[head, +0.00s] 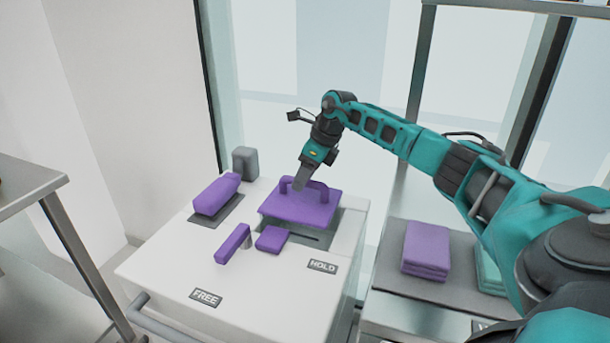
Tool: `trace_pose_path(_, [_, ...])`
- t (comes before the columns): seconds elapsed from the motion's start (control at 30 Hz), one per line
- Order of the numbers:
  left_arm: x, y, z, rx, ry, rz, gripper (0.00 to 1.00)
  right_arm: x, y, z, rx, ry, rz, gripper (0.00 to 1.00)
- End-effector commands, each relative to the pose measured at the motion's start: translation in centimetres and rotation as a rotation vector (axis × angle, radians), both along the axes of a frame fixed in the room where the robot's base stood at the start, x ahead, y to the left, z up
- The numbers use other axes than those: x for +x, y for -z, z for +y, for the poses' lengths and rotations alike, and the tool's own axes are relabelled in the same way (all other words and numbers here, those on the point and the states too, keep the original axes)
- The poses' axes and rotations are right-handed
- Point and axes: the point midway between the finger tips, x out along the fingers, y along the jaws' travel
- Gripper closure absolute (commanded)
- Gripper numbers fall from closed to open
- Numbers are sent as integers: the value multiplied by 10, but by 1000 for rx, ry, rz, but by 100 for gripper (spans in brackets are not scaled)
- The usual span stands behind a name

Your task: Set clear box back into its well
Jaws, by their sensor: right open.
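Whether the piece is seated, tilted or lifted is hard to tell. My right gripper (302,183) points down over this piece, close to its handle. It is open; whether its fingers straddle or touch the handle is unclear. My left gripper is out of view.
The white cabinet (165,260) also bears a purple bottle-like item (216,194), a purple bar (232,243), a purple block (272,239), and FREE (205,298) and HOLD (322,265) labels. Folded purple cloths (426,250) lie on a grey surface at right. A metal table (25,185) stands left.

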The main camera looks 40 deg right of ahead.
Motion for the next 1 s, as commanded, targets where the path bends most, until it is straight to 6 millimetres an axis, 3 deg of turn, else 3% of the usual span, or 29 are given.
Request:
trace_pose_path(0.33, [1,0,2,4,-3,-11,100,-1,-1,-1,-1,0,3,48])
trace_pose_path(0.7, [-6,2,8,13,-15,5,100,-25,-78,-19,-2,1,-3,48])
trace_pose_path(1.0, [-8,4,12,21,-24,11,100,-38,-116,-28,0,0,0,48])
